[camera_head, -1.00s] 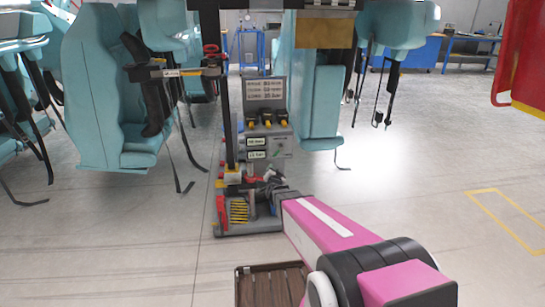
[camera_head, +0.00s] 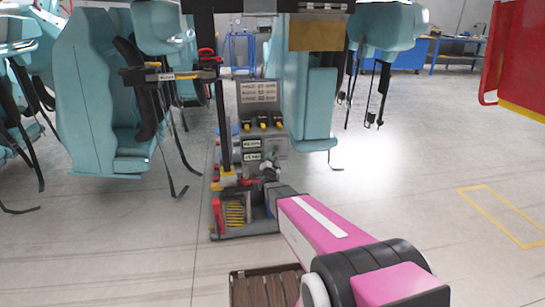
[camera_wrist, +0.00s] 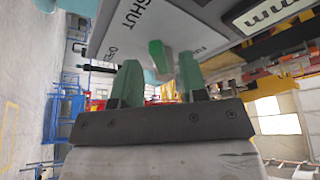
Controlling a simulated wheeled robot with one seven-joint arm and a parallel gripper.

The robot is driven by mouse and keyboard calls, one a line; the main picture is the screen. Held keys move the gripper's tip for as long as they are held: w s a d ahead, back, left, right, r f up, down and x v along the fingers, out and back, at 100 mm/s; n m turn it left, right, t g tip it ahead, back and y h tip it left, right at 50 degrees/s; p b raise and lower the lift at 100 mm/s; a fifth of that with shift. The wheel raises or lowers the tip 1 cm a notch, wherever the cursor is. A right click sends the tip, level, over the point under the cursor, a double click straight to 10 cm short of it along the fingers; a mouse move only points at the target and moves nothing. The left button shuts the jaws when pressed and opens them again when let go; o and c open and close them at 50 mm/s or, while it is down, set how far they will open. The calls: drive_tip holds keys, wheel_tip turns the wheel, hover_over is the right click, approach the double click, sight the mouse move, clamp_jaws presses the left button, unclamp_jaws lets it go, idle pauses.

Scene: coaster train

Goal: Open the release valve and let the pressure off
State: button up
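The release valve handle (camera_wrist: 157,54) is a small green lever on a pale grey panel (camera_wrist: 200,22) in the wrist view. The panel carries the word SHUT and other lettering, partly cut off. My gripper (camera_wrist: 160,64) has its two green fingers spread, one on either side of the handle as seen here; contact is not visible. In the head view my gripper (camera_head: 269,170) is at the lower front of the grey valve stand (camera_head: 277,146), and the handle is too small or hidden to make out.
A dark post (camera_head: 223,110) rises just left of the stand. Teal seats (camera_head: 100,100) with hanging straps stand left and behind. A brown slatted crate (camera_head: 262,290) lies below my arm. The floor at right is clear, with a yellow outline (camera_head: 500,215).

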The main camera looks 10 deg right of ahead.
drive_tip(key=shift+x, duration=1.2)
clamp_jaws()
